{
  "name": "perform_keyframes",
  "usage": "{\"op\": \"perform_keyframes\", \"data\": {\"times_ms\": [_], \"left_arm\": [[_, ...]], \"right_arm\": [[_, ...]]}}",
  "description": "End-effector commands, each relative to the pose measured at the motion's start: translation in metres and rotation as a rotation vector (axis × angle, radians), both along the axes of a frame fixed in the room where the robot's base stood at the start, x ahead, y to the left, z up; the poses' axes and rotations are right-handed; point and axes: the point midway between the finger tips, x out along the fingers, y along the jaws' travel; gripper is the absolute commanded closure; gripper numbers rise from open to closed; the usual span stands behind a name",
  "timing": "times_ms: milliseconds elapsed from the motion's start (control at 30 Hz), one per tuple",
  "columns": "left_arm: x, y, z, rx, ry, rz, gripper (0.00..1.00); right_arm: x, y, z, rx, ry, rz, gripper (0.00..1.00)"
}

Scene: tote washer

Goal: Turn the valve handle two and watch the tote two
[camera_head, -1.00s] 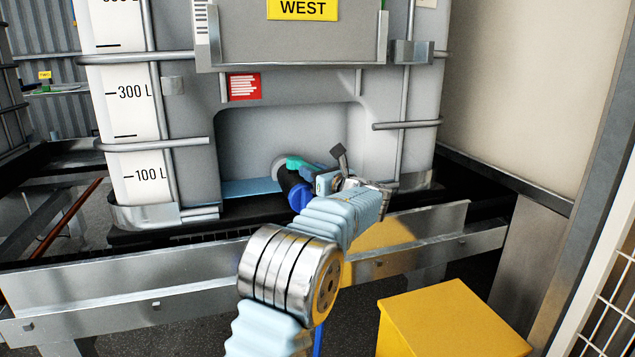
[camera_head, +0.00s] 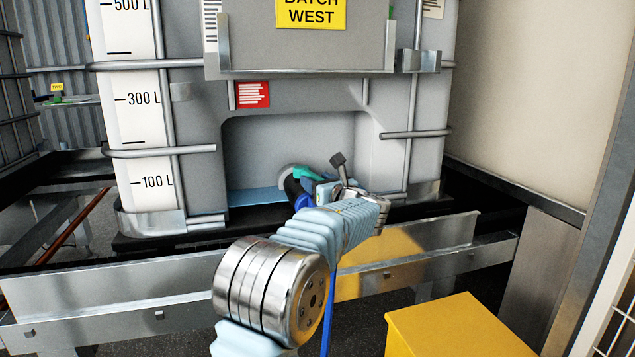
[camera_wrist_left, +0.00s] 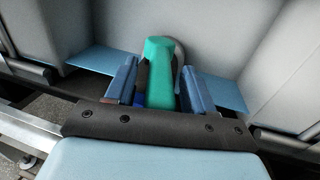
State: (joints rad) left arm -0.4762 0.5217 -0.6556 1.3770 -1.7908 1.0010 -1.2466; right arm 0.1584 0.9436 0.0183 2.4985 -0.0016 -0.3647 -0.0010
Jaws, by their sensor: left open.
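A large grey caged tote (camera_head: 290,130) with a "BATCH WEST" label and a litre scale stands upright on a dark base. In its lower recess is a black and blue outlet valve with a teal valve handle (camera_head: 301,173). My left arm reaches to it, and my left gripper (camera_head: 316,187) is at the valve, partly hidden by my wrist in the head view. In the left wrist view, the teal handle (camera_wrist_left: 159,72) stands between the two blue open fingers, with a gap at the right finger; contact on the left is unclear. My right gripper is not in view.
A steel rail (camera_head: 110,290) runs in front of the tote. A yellow box (camera_head: 455,325) stands at the lower right, and a blue hose (camera_head: 328,310) hangs below my arm. A beige wall (camera_head: 535,90) closes the right side. A small yellow tag (camera_head: 57,87) shows far left.

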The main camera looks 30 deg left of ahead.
Motion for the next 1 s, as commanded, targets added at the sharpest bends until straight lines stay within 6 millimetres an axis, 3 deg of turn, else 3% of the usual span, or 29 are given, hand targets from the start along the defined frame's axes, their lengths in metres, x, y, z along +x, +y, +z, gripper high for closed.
{"op": "perform_keyframes", "data": {"times_ms": [533, 700, 1000], "left_arm": [[-0.055, -0.101, 0.0, 0.001, 0.0, -0.003, 0.47], [-0.063, -0.116, 0.0, 0.0, -0.001, -0.002, 0.47], [-0.064, -0.117, 0.0, 0.0, -0.001, 0.0, 0.47]], "right_arm": [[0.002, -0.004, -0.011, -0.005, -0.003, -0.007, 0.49], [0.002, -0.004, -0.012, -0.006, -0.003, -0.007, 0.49], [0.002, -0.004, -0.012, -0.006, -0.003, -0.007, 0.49]]}}
